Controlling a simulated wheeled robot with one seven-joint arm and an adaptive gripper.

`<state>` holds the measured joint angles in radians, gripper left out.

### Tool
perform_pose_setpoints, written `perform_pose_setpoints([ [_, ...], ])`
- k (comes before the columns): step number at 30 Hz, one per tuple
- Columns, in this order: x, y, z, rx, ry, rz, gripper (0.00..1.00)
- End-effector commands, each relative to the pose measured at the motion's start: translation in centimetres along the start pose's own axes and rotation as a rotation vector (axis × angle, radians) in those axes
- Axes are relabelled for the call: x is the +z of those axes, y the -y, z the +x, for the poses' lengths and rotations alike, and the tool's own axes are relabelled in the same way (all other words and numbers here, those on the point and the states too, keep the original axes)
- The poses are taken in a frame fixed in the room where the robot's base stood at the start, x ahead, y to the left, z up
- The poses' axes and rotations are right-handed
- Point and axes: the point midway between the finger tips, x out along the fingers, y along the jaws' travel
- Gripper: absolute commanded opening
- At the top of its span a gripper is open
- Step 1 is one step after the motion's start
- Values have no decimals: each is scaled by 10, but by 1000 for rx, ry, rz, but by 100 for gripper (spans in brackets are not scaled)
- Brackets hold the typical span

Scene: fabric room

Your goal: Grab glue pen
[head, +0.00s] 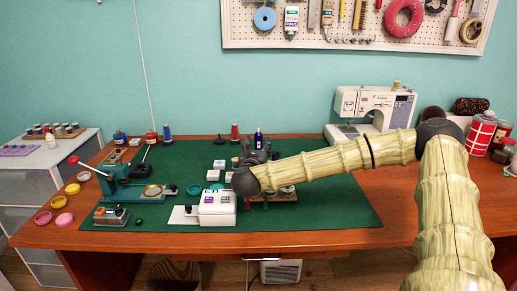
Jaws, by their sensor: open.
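I cannot single out the glue pen with certainty. A slim dark blue upright item (258,139) shows just above my gripper at the back of the green mat, and it may be the pen. A white and green glue-like bottle (291,22) hangs on the pegboard. My gripper (259,157) is dark grey and reaches over the mat, beyond the ball-shaped wrist joint. It is open, but its fingertips are small and partly hidden by my arm. I cannot tell whether it touches the blue item.
The green mat (330,215) covers the middle of the wooden table. A teal press (120,185) and a white box (217,207) stand left of my arm. Spools line the back. A sewing machine (375,105) stands at back right. The mat's right front is clear.

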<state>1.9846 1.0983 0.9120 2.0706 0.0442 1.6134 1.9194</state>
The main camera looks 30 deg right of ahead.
Motion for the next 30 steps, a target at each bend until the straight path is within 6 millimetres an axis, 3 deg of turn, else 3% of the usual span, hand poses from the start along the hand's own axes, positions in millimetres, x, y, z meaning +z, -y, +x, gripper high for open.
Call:
perform_pose_setpoints([
  [10, 1, -2, 41, 1, 0, -1, 52],
  [20, 1, -3, 49, 3, 0, 0, 52],
  [21, 1, -3, 49, 3, 0, 0, 50],
  [28, 1, -3, 49, 3, 0, 0, 8],
  [30, 1, -3, 49, 3, 0, 0, 4],
])
